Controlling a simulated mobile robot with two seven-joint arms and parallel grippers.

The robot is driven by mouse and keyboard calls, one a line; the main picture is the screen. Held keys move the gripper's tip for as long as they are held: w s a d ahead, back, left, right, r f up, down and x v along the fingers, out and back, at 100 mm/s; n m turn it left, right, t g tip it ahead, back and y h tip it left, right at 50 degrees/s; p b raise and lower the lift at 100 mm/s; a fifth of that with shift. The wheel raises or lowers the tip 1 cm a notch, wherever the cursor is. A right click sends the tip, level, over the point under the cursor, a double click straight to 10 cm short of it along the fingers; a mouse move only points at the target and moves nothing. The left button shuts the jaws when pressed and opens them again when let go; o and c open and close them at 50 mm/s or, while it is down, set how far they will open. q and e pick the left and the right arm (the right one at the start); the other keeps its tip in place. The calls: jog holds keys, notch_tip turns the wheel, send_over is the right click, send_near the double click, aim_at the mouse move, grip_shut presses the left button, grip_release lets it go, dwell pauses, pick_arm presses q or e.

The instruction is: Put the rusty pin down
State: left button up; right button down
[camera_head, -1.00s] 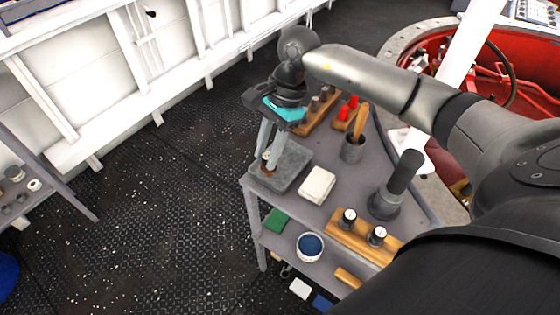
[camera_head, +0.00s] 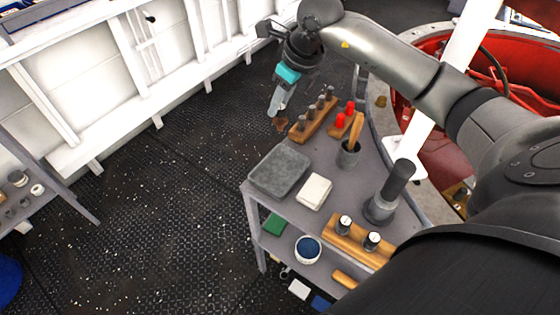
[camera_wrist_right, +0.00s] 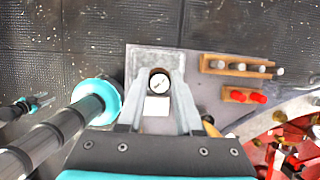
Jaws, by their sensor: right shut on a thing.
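My right gripper (camera_head: 278,112) is shut on the rusty pin (camera_head: 281,125), a small brown piece at its fingertips. In the right wrist view, the pin (camera_wrist_right: 159,82) shows as a round, pale-faced end between the two fingers. The gripper hangs in the air, with the bare grey slab (camera_head: 279,170) on the trolley top below it. The slab also shows behind the fingers in the right wrist view (camera_wrist_right: 140,64). A small teal and dark shape (camera_wrist_right: 40,102) at the left of that view may be my left gripper; its fingers are too small to read.
On the grey trolley (camera_head: 318,222) stand a white block (camera_head: 314,191), a wooden rack (camera_head: 313,121) with several grey pegs, red pegs (camera_head: 350,108), a cup (camera_head: 348,155), a dark upright cylinder (camera_head: 391,190) and a wooden block with two round knobs (camera_head: 350,240). Open floor lies left.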

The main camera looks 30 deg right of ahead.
jog(key=shift+f+b, duration=0.4)
jog(key=shift+f, duration=8.25)
jog(key=shift+f, duration=0.2)
jog(key=c, duration=0.6)
grip_release()
jog(key=shift+r, duration=0.15)
jog(key=shift+r, duration=0.25)
jog(key=p+v, duration=0.1)
jog(key=v, duration=1)
jog(key=shift+s+d+r, duration=0.15)
jog(key=shift+r, duration=0.15)
